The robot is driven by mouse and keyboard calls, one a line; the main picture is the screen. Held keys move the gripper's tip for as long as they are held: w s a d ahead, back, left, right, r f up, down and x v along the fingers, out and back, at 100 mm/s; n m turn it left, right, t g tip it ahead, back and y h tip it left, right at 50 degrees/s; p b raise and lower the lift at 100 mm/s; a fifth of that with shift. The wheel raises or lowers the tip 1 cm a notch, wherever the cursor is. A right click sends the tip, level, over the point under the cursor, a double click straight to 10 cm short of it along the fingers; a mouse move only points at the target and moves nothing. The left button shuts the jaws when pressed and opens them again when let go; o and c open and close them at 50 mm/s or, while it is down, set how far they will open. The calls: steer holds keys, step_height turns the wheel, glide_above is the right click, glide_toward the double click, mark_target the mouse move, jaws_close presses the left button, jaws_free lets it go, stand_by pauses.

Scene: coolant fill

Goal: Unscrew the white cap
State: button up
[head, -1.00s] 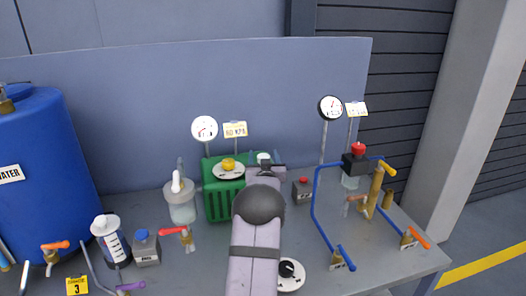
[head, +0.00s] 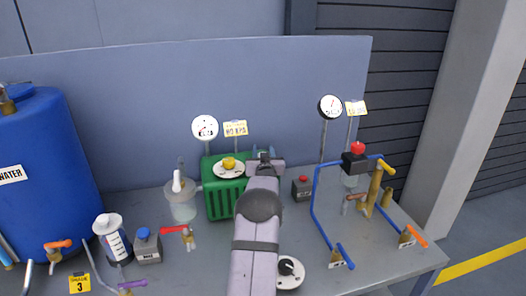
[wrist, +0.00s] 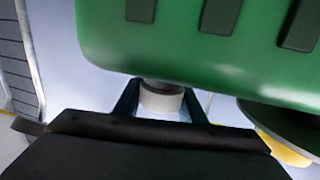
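The white cap (wrist: 160,98) sits on a short neck at the green tank (wrist: 200,50), which fills the top of the wrist view. My gripper (wrist: 162,100) has one dark finger on each side of the cap, and I see no clear gap between the fingers and the cap's sides. In the head view the green tank (head: 222,198) stands mid-bench, and my gripper (head: 265,154) is at its upper right. The cap is hidden behind my gripper there.
A yellow knob (head: 228,163) sits on a round dial on the tank. A gauge (head: 205,127) stands behind it. A grey box with a red button (head: 302,188) is close on the right. Blue piping (head: 315,200) stands further right. A lidded jar (head: 182,203) is left of the tank.

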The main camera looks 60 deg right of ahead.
steer(key=shift+c, duration=1.3)
steer(key=shift+c, duration=0.9)
steer(key=shift+r+n+t+y+p, duration=0.2)
steer(key=shift+n+t+y+p, duration=0.1)
steer(key=shift+p, duration=0.1)
steer(key=shift+w+a+n+t+p, duration=0.1)
steer(key=shift+n+t+p, duration=0.2)
steer(key=shift+t, duration=0.1)
steer(key=shift+y, duration=0.3)
steer(key=shift+w+a+n+t+y+p, duration=0.15)
steer(key=shift+n+t+y+p, duration=0.3)
steer(key=shift+p, duration=0.25)
steer(key=shift+w+a+n+t+y+p, duration=0.1)
steer(key=shift+n+t+y+p, duration=0.3)
steer(key=shift+t+p, duration=0.2)
steer(key=shift+w+n+t+y+p, duration=0.1)
steer(key=shift+n+t+y+p, duration=0.15)
steer(key=shift+n+y+p, duration=0.1)
steer(key=shift+a, duration=0.1)
